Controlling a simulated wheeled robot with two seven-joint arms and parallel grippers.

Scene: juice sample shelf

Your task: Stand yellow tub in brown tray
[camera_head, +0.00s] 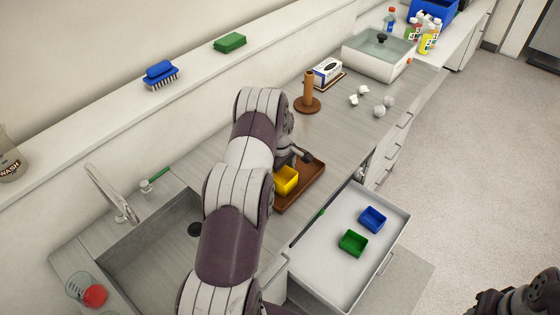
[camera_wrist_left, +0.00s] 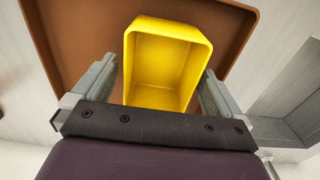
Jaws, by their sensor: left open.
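The yellow tub (camera_head: 286,180) is an open-topped box. It appears upright on the floor of the brown tray (camera_head: 313,183), towards the tray's near left end. In the left wrist view the yellow tub (camera_wrist_left: 165,65) lies against the brown tray (camera_wrist_left: 75,40), its opening facing the camera. My left gripper (camera_head: 295,160) is open over the tray. In its wrist view its two fingers (camera_wrist_left: 160,78) stand on either side of the tub, with small gaps visible. My left arm hides part of the tray. Only a dark part of my right arm shows at bottom right.
An open drawer holding a blue tub (camera_head: 372,219) and a green tub (camera_head: 353,243) is right of the tray. A brown upright post (camera_head: 308,90) and several crumpled white pieces (camera_head: 365,95) stand beyond it. The sink (camera_head: 160,250) is at left.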

